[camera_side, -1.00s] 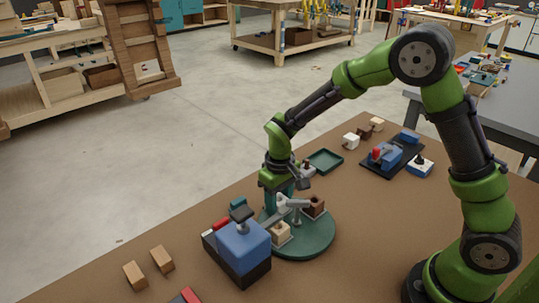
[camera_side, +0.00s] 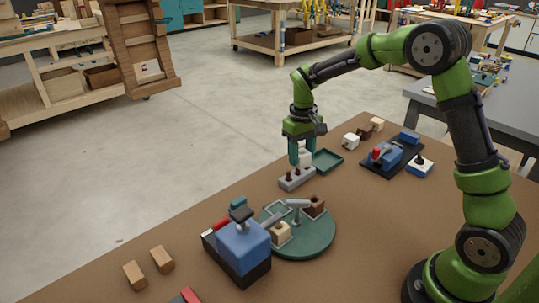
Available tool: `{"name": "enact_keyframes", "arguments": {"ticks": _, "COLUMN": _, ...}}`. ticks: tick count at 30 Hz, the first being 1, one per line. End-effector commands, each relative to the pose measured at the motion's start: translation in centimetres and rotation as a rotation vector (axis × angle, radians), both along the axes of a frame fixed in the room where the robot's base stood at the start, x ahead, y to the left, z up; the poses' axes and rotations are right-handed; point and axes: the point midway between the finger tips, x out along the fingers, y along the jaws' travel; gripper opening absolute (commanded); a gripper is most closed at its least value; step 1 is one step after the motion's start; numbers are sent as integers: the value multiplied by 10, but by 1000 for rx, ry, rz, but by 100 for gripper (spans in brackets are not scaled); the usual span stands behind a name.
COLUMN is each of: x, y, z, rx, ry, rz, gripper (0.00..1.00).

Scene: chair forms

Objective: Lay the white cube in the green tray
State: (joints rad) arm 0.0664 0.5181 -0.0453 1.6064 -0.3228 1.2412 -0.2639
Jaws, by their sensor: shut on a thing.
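My gripper (camera_side: 301,160) points down over the table's far side, its teal fingers shut on a white cube (camera_side: 305,158). The fingers partly hide the cube. The green tray (camera_side: 327,161) is a shallow dark green square just right of the gripper, with bare floor showing. The cube is beside the tray in the picture, not over its middle. The cube appears above or just behind a grey block with brown pegs (camera_side: 297,179); I cannot tell the exact gap.
A round green turntable (camera_side: 315,243) with fixtures and a light wooden cube stands nearer. A blue machine (camera_side: 242,247) is to its left. Another white block (camera_side: 351,141) and brown blocks lie beyond the tray. A blue clamp on a dark plate (camera_side: 388,155) stands right. Front-right tabletop is clear.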

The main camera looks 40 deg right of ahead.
Motion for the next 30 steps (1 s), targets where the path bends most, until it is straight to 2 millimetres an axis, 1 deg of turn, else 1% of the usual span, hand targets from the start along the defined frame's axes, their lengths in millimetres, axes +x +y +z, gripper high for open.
{"name": "enact_keyframes", "arguments": {"ticks": 1, "x": 6, "y": -29, "z": -7, "rx": 2, "ry": 3, "rz": -24, "gripper": 17}}
{"name": "enact_keyframes", "arguments": {"ticks": 2, "x": 9, "y": -43, "z": -9, "rx": 2, "ry": 2, "rz": -28, "gripper": 17}}
{"name": "enact_keyframes", "arguments": {"ticks": 3, "x": 12, "y": -61, "z": -13, "rx": 3, "ry": 1, "rz": -29, "gripper": 17}}
{"name": "enact_keyframes", "arguments": {"ticks": 6, "x": 18, "y": -102, "z": -20, "rx": 7, "ry": -4, "rz": -18, "gripper": 17}}
{"name": "enact_keyframes", "arguments": {"ticks": 9, "x": 22, "y": -132, "z": -24, "rx": 7, "ry": -12, "rz": 14, "gripper": 17}}
{"name": "enact_keyframes", "arguments": {"ticks": 12, "x": 27, "y": -152, "z": -25, "rx": 7, "ry": -22, "rz": 67, "gripper": 17}}
{"name": "enact_keyframes", "arguments": {"ticks": 13, "x": 29, "y": -155, "z": -24, "rx": 6, "ry": -27, "rz": 86, "gripper": 17}}
{"name": "enact_keyframes", "arguments": {"ticks": 16, "x": 34, "y": -156, "z": -18, "rx": 2, "ry": -41, "rz": 153, "gripper": 17}}
{"name": "enact_keyframes", "arguments": {"ticks": 20, "x": 34, "y": -155, "z": -20, "rx": 4, "ry": -38, "rz": 193, "gripper": 17}}
{"name": "enact_keyframes", "arguments": {"ticks": 23, "x": 34, "y": -155, "z": -27, "rx": 6, "ry": -36, "rz": 198, "gripper": 17}}
{"name": "enact_keyframes", "arguments": {"ticks": 30, "x": 33, "y": -155, "z": -52, "rx": 6, "ry": -35, "rz": 197, "gripper": 17}}
